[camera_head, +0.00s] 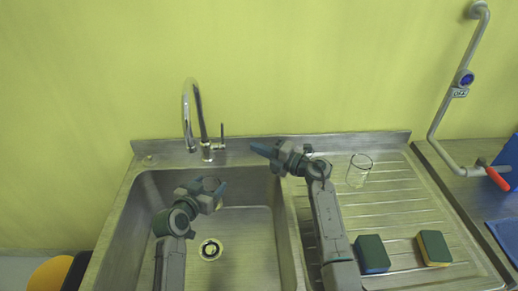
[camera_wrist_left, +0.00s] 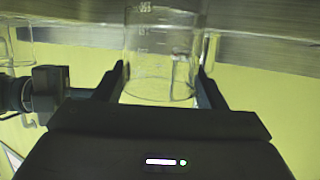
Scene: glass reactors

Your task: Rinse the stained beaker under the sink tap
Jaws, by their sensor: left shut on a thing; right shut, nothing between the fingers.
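A clear glass beaker (camera_wrist_left: 158,60) with white markings is held between the fingers of my left gripper (camera_wrist_left: 160,85). In the head view my left gripper (camera_head: 209,187) is over the sink basin (camera_head: 245,225), below and slightly right of the tap's spout; the beaker is faint there. I cannot make out a stain on it. No water stream is visible. My right gripper (camera_head: 258,149) is shut and empty, right of the lever and apart from it.
Another clear glass (camera_head: 358,171) stands on the ribbed drainboard (camera_head: 395,205). Two sponges (camera_head: 371,254) (camera_head: 433,248) lie at its front. A bent metal pipe with a red handle (camera_head: 497,179) rises at the right. The drain (camera_head: 210,249) is uncovered.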

